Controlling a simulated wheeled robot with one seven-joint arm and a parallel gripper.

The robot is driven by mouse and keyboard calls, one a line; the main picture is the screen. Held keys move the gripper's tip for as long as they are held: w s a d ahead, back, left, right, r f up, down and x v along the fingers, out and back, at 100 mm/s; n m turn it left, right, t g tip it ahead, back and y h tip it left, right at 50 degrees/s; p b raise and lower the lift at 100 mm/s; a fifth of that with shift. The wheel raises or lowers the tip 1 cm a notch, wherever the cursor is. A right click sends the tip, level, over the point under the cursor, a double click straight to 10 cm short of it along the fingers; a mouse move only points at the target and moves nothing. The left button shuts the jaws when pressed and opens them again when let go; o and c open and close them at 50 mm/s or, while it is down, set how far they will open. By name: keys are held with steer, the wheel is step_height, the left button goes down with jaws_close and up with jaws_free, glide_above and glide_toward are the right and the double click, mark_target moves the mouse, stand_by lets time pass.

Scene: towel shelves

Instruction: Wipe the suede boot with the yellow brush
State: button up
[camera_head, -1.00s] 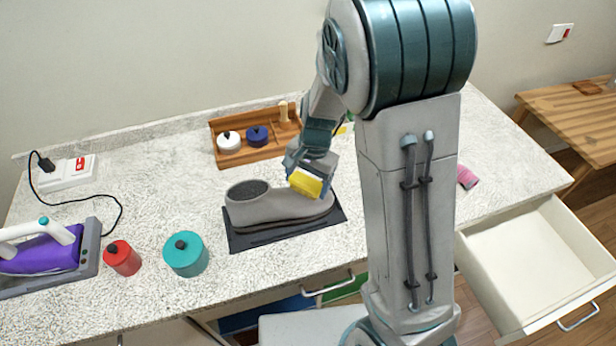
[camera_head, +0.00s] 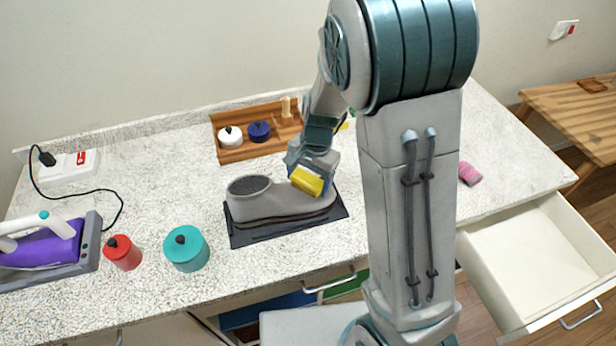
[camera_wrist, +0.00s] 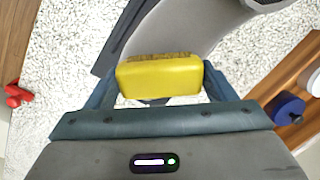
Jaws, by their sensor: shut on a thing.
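The grey suede boot (camera_head: 265,205) lies on a dark mat (camera_head: 245,238) on the counter, its dark opening to the left and its toe to the right. My gripper (camera_head: 311,172) is shut on the yellow brush (camera_head: 307,181) above the toe end of the boot. In the wrist view the yellow brush (camera_wrist: 160,78) sits between both fingers, with its bristle side towards the grey boot (camera_wrist: 185,30). The brush appears at or very near the boot's upper; I cannot tell whether it touches.
A wooden tray (camera_head: 232,155) with white and blue jars stands behind the boot. A teal jar (camera_head: 187,252), a red jar (camera_head: 122,254) and a purple iron (camera_head: 45,248) are to the left. A pink roll (camera_head: 470,173) lies right. A drawer (camera_head: 530,255) is open.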

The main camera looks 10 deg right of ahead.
steer(key=shift+f, duration=0.25)
steer(key=shift+w+d+f+b, duration=0.1)
steer(key=shift+w+d+b, duration=0.15)
steer(key=shift+d, duration=0.55)
steer(key=shift+w+d+f+b, duration=0.1)
steer(key=shift+d+b, duration=0.2)
steer(key=shift+d, duration=0.5)
steer(key=shift+w+d+f+b, duration=0.2)
steer(key=shift+d+b, duration=0.2)
steer(key=shift+d, duration=0.4)
steer(key=shift+w+d+f+b, duration=0.1)
steer(key=shift+d+f+b, duration=0.2)
steer(key=shift+d, duration=0.45)
steer(key=shift+a+r, duration=0.1)
steer(key=shift+a, duration=0.05)
